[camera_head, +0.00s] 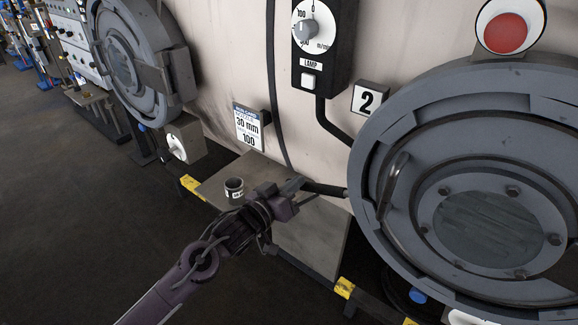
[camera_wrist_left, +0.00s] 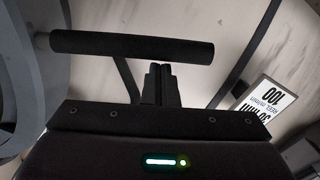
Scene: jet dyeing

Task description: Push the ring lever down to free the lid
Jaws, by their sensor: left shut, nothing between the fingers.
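The ring lever (camera_head: 326,189) shows as a black cylindrical grip at the left edge of the large round lid (camera_head: 440,240). It lies nearly level. In the left wrist view the lever (camera_wrist_left: 130,46) crosses the upper part of the picture, with a thin rod at its left end. My left gripper (camera_head: 298,186) is at the lever's outer end. In the left wrist view its shut, empty fingers (camera_wrist_left: 158,72) point at the bar and end at its lower edge in the picture. I cannot tell whether they touch it. The lid appears closed, with a curved handle (camera_head: 393,185). My right gripper is not in view.
A grey ledge (camera_head: 305,240) lies below my left gripper, with a small cup (camera_head: 234,187) on it. A second round door (camera_head: 130,65) stands at the left. The floor at left is clear.

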